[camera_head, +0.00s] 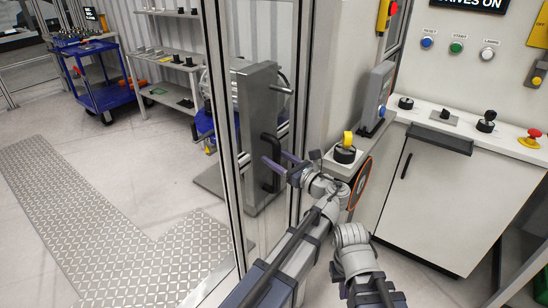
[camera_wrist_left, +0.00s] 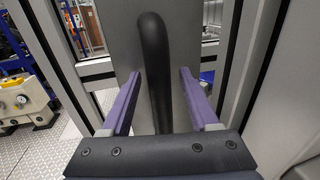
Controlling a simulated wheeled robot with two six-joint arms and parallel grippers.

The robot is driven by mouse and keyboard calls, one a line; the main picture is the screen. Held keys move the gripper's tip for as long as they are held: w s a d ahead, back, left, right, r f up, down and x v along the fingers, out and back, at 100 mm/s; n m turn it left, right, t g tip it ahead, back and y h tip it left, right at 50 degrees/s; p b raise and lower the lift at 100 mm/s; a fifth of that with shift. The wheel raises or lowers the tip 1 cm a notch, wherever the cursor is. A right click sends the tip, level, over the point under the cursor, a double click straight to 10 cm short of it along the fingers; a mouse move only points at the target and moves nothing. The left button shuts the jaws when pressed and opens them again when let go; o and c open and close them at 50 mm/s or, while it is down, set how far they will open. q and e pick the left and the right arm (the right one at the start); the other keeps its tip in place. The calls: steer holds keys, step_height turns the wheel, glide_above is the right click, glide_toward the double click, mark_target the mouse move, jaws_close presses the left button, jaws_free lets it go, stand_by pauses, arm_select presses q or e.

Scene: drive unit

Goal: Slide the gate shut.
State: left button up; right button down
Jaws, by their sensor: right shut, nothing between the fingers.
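The gate's grey metal plate (camera_head: 257,105) stands beside the aluminium framing at the middle of the head view. A black upright bar handle (camera_head: 268,150) is fixed to it. The handle also shows in the left wrist view (camera_wrist_left: 157,75). My left gripper (camera_head: 279,168) is at the handle. In the left wrist view its purple fingers (camera_wrist_left: 160,105) are open, one on each side of the handle, with gaps visible. Part of my right arm shows at the bottom of the head view, but I cannot make out its gripper.
A white control cabinet (camera_head: 435,205) with buttons and knobs stands on the right. A yellow-topped black knob (camera_head: 345,148) sits close to my left arm. Left of the framing are a blue cart (camera_head: 103,92), shelves (camera_head: 165,90) and a clear floor with a tread-plate strip (camera_head: 100,225).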

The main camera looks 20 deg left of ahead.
arm_select(q)
jaws_close()
stand_by(1.2)
